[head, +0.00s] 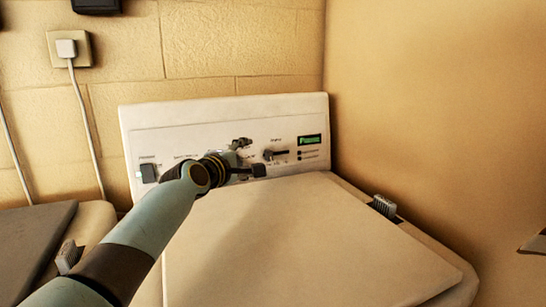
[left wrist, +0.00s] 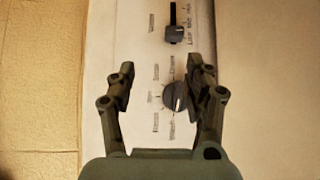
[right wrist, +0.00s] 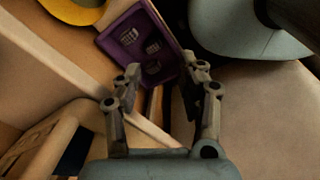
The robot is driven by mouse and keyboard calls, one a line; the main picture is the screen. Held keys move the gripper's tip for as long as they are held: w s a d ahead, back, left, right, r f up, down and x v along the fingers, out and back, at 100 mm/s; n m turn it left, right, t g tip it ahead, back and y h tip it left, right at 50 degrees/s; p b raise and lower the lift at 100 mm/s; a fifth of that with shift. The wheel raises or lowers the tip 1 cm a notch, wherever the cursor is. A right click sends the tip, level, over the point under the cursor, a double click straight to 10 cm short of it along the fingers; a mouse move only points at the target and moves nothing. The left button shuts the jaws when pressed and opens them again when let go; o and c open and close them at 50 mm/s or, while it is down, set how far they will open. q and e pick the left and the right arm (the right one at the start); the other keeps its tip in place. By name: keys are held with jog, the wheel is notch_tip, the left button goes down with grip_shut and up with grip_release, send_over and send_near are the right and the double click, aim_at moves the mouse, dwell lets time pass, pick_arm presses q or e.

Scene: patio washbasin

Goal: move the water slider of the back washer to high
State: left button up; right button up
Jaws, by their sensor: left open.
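The white washer's control panel (head: 190,125) faces me, with its closed lid (head: 290,240) in front. The water slider (head: 268,155) has a dark knob at the left end of its slot. In the left wrist view the slider knob (left wrist: 175,35) sits at the lower end of its slot, by the low-to-high labels. My left gripper (head: 250,157) is open at the panel, just left of the slider. In the left wrist view its fingers stand either side of a round dial (left wrist: 178,97); contact cannot be told. My right gripper (right wrist: 160,68) is open and empty, away from the panel.
A green display (head: 310,139) is right of the slider. A grey switch (head: 148,172) is at the panel's left. A tan wall stands close on the right. Another machine's grey lid (head: 30,240) is at left. A purple object (right wrist: 145,42) lies beyond my right gripper.

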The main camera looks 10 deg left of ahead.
aim_at(270, 157)
pick_arm(q)
jog(key=shift+s+d+f, duration=0.25)
jog(key=shift+d+f, duration=0.4)
jog(key=shift+f, duration=0.25)
jog(key=shift+w+d+f+b, duration=0.15)
jog(key=shift+f+b, duration=0.1)
jog(key=shift+b, duration=0.15)
jog(key=b+x, duration=0.8)
jog(key=shift+w+f+b, duration=0.25)
jog(key=shift+w+b, duration=0.45)
jog(key=shift+w+d+r, duration=0.1)
jog(key=shift+w+r, duration=0.05)
jog(key=shift+w, duration=0.15)
jog(key=shift+r, duration=0.1)
pick_arm(e)
notch_tip(270, 157, down, 11)
jog(key=s, duration=0.1)
jog(key=shift+d+r, duration=0.15)
jog(key=shift+d, duration=0.05)
jog(key=shift+s, duration=0.1)
pick_arm(q)
grip_shut()
